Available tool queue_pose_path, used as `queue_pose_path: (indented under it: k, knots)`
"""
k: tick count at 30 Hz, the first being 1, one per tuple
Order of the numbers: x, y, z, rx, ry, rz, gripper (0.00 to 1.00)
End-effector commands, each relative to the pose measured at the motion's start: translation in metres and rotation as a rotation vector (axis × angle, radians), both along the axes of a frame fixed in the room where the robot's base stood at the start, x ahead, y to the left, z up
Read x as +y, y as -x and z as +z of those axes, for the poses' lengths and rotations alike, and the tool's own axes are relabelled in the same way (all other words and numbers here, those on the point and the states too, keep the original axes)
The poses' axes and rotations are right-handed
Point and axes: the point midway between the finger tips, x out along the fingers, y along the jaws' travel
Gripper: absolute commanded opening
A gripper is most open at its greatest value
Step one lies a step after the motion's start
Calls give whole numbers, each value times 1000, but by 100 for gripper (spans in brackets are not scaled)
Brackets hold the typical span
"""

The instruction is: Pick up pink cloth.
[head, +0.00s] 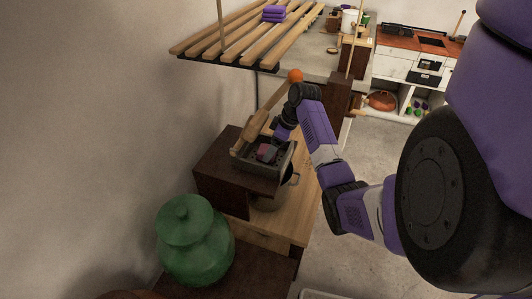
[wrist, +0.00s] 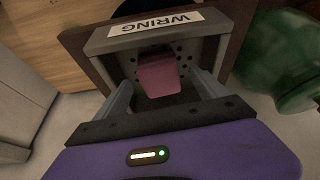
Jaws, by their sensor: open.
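The pink cloth (wrist: 158,76) hangs or lies in a dark grey box labelled WRING (wrist: 110,45), against a wall with small holes. Whether the fingers touch the cloth cannot be told. In the head view my wrist is over the box and the fingertips are hidden.
The box stands on a dark brown block (head: 222,170) on a wooden counter (head: 310,185). A green lidded jar (head: 196,245) stands nearby. A slatted wooden rack (head: 245,42) with folded purple cloths (head: 273,13) hangs above. A wooden handle (head: 265,115) rises beside the box.

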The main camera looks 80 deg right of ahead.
Motion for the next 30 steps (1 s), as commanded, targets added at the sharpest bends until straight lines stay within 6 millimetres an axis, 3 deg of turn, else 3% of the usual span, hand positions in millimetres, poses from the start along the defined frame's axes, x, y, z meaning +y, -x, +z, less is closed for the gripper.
queue_pose_path:
  k: [6, 13, 23, 30]
  knots:
    - [-1, -7, -18, 0, 0, -1, 82]
    - [-1, -7, -18, -1, 1, -1, 80]
    - [-1, -7, -18, -1, 1, -1, 15]
    - [-1, -7, -17, -1, 2, -2, 14]
